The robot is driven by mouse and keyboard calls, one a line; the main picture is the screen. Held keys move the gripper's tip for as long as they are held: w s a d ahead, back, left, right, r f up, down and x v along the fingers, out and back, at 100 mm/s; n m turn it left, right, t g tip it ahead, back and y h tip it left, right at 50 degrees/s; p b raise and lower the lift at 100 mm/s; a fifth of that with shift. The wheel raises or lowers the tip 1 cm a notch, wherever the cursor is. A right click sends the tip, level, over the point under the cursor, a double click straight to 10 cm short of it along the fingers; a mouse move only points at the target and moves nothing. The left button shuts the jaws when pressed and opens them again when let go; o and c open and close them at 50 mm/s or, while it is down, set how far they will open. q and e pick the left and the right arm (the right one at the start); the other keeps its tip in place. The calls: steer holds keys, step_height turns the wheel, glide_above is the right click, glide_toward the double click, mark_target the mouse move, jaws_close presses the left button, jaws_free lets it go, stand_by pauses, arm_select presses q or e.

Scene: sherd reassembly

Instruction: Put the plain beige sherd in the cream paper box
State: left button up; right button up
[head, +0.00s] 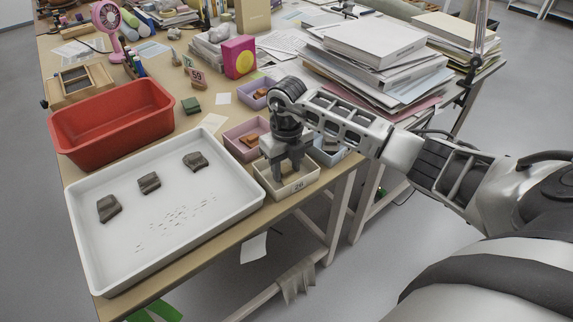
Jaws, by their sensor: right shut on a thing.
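The cream paper box (299,186), marked 26, stands at the table's front edge, right of the white tray. My right gripper (287,174) points down into the space over this box, its fingertips at or just inside the opening. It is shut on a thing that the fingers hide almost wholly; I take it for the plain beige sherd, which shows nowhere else. My left gripper is out of view.
The white tray (107,265) holds several dark sherds and crumbs. A red bin (118,130) stands behind the tray; paper stacks (375,65) stand back right.

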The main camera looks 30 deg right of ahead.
steer(key=shift+f, duration=0.15)
steer(key=o, duration=1)
